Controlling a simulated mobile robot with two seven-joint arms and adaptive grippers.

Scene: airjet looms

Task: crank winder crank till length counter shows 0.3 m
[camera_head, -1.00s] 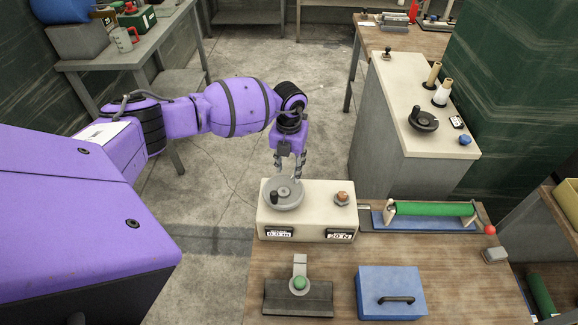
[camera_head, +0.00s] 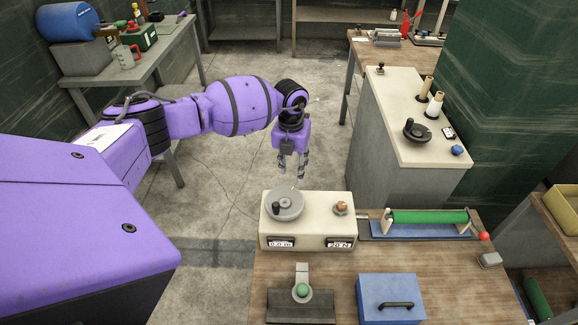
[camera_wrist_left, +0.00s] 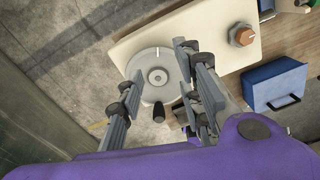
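A cream box (camera_head: 335,224) stands on the near wooden table. On its top is a grey crank disc (camera_head: 287,205) with an upright black knob (camera_head: 276,208) near its rim. The length counter (camera_head: 281,243) on the box front appears to read 0.0 m. My left gripper (camera_head: 293,177) is open and empty, pointing down above the box's far edge, just behind the disc. In the left wrist view, the disc (camera_wrist_left: 152,62) and the black knob (camera_wrist_left: 158,112) show between the spread fingers, with no visible grip on the knob. My right gripper is not in view.
An orange-brown knob (camera_head: 341,208) and a 20 N display (camera_head: 340,243) are on the same box. A green roller (camera_head: 430,216) lies to its right. A green-knobbed lever (camera_head: 302,289) and a blue box (camera_head: 390,300) stand in front. A cabinet (camera_head: 385,150) stands behind right.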

